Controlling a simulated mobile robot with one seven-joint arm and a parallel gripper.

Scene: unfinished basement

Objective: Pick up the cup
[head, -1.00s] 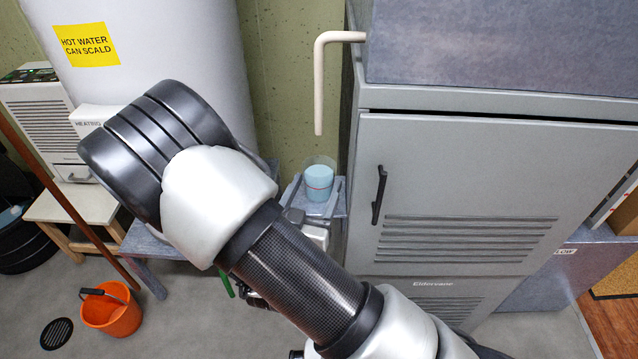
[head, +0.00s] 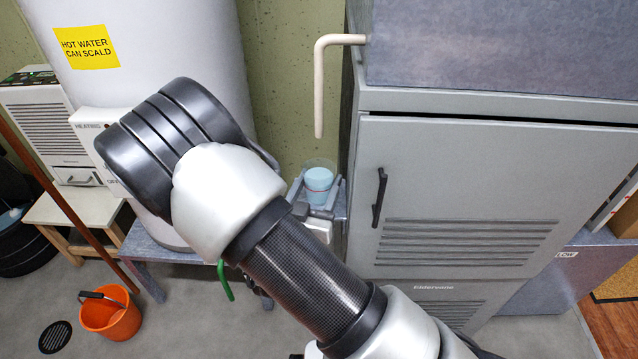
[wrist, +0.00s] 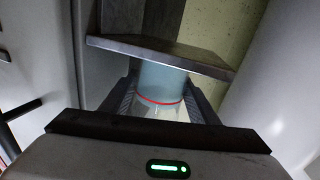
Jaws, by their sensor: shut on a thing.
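The cup (head: 318,181) is clear with light blue contents. In the head view it is near a small grey stand between the white tank and the grey cabinet. My gripper (head: 317,190) has a finger on each side of it. The wrist view shows the cup (wrist: 161,88) upright between the two dark fingers (wrist: 160,103), with a red band around it. My gripper is shut on the cup. I cannot tell whether its base is clear of the stand. My arm hides part of the area below and left.
The grey cabinet (head: 460,180) stands close on the right, with a pale bent pipe (head: 319,90) above the cup. The white tank (head: 150,50) is on the left. A grey ledge (wrist: 165,53) crosses the wrist view beside the cup. An orange bucket (head: 112,318) sits on the floor.

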